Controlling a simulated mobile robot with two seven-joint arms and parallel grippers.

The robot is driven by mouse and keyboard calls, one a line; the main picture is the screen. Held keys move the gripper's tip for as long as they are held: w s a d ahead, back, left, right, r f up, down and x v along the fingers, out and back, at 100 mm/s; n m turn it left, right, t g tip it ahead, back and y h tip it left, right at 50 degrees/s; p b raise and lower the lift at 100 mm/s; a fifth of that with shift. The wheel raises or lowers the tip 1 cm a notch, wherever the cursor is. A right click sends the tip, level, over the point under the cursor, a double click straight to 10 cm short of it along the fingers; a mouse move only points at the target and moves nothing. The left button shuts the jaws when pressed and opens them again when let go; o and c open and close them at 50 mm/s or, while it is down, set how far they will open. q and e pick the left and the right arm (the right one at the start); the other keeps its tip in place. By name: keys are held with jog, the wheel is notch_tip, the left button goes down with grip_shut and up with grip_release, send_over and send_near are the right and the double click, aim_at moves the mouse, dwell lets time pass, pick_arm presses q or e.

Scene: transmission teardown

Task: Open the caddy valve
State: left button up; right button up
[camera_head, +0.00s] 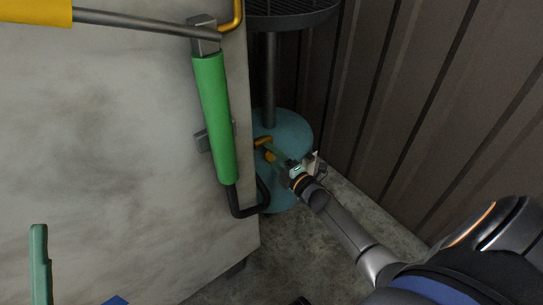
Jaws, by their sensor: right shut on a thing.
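The caddy has a round teal body (290,127) low in the corner, with a dark post (269,80) rising from it to a dark round grated top (290,12). A small yellow valve handle (263,142) shows at the teal body, beside the pale block's edge. My right gripper (279,163) reaches in from the lower right and is shut on the valve handle. The fingertips are small and dim here, so the exact grip is hard to see. My left gripper is not in view.
A large pale block (110,130) fills the left, with a green cylinder (213,115), a bent black pipe (240,211) and a grey rod (145,23) at its edge. A brown ribbed wall (420,110) closes the right. Bare floor (290,250) lies between.

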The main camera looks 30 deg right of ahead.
dwell(0.4)
jog(key=o, duration=1.4)
jog(key=shift+c, duration=0.2)
jog(key=s+d+p, duration=0.1)
jog(key=s+p, duration=0.3)
jog(key=s, duration=0.8)
jog(key=shift+s, duration=0.3)
